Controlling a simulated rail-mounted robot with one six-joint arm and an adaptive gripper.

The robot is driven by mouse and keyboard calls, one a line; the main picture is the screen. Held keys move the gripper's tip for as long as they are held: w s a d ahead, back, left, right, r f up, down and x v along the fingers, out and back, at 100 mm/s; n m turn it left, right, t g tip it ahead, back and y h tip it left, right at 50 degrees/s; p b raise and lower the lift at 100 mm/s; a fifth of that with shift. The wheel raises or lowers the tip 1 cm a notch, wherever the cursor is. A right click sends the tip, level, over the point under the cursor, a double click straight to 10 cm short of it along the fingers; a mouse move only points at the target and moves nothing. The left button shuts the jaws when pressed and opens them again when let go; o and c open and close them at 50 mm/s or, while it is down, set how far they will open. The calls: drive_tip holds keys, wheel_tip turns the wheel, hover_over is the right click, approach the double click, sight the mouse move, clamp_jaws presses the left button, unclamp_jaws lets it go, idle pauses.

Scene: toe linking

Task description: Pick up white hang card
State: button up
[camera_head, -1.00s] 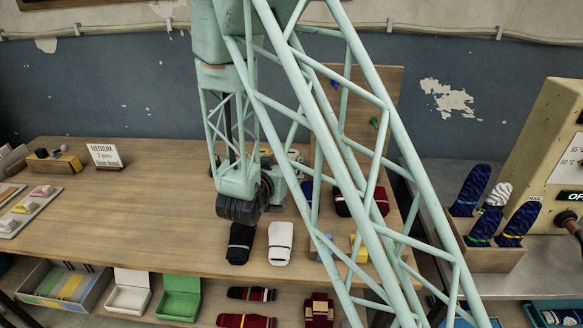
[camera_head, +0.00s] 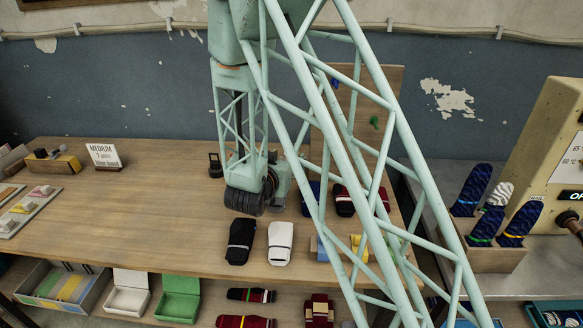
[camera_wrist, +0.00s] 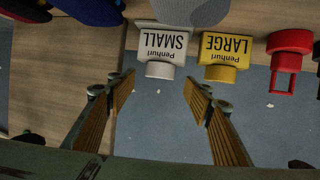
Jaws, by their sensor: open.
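The white hang card (camera_wrist: 163,45) reads "Penhurl SMALL" and appears upside down at the top middle of the wrist view. I cannot tell how far the fingers are from the card. In the head view, my arm hides the gripper and I cannot make out the white card.
A black sock bundle (camera_head: 241,240) and a white sock bundle (camera_head: 280,243) lie at the front of the wooden table (camera_head: 150,215). A "MEDIUM" sign (camera_head: 104,156) stands at the left. White (camera_head: 128,295) and green (camera_head: 180,297) boxes sit below. The table's left middle is clear.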

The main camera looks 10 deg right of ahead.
drive_tip(key=shift+b+x, duration=0.35)
drive_tip(key=shift+x, duration=1.45)
drive_tip(key=shift+c, duration=0.6)
drive_tip(key=c, duration=1)
